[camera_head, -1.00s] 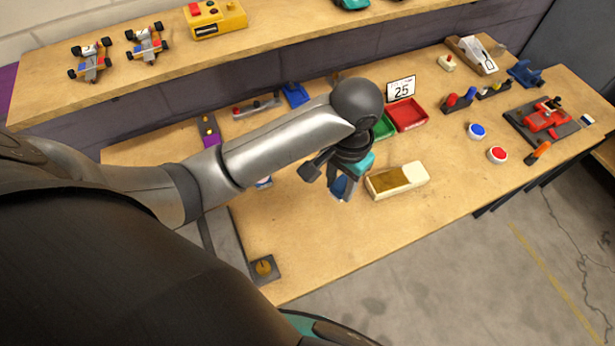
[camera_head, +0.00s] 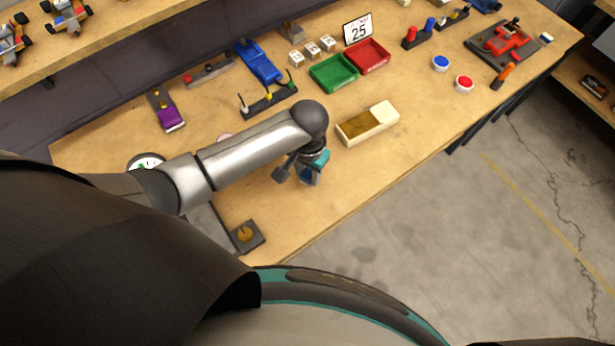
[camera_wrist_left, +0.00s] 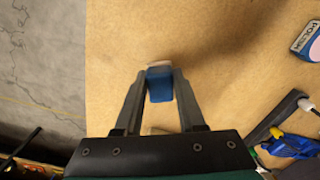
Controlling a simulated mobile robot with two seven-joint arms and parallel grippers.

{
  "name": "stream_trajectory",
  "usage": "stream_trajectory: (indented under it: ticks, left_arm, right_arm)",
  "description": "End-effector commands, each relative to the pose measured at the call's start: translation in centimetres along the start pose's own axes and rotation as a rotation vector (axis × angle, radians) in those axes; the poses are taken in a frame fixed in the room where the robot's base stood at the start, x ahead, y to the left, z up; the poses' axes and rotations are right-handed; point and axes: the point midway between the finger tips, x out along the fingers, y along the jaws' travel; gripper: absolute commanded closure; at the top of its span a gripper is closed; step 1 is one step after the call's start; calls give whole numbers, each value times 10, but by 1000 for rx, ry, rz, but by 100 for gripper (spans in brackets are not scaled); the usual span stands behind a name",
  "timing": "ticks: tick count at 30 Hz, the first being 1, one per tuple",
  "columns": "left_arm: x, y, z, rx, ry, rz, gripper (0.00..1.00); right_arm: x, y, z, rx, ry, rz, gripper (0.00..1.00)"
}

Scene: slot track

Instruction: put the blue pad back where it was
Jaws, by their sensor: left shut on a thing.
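My left gripper (camera_head: 300,176) is shut on the blue pad (camera_wrist_left: 160,86). In the left wrist view the pad sits between the two fingers (camera_wrist_left: 160,92), with a pale edge at its far end. In the head view only a little of the blue pad (camera_head: 309,178) shows below the wrist. The gripper is over bare wood near the table's front edge, in front of and to the left of a cream box (camera_head: 368,123) with a brown inside. I cannot tell whether the pad touches the table. My right gripper is not in view.
Behind are a green tray (camera_head: 334,73), a red tray (camera_head: 367,56) and a lever rack (camera_head: 268,101). A knob box (camera_head: 246,236) stands at the near left. A container marked POLISH (camera_wrist_left: 308,40) shows in the wrist view. Bare wood surrounds the gripper.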

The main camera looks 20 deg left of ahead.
Motion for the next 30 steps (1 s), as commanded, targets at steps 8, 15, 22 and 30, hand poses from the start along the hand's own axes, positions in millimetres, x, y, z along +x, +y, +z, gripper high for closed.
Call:
stream_trajectory:
  ticks: [8, 15, 22, 30]
  left_arm:
    - [28, 0, 0, 0, -1, -1, 100]
    - [28, 0, 0, 0, -1, -1, 100]
    - [30, 0, 0, 0, -1, 0, 47]
    - [30, 0, 0, 0, -1, -1, 31]
  right_arm:
    - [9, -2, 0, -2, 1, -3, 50]
    - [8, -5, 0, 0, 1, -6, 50]
    - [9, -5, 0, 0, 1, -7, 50]
    - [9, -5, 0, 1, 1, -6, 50]
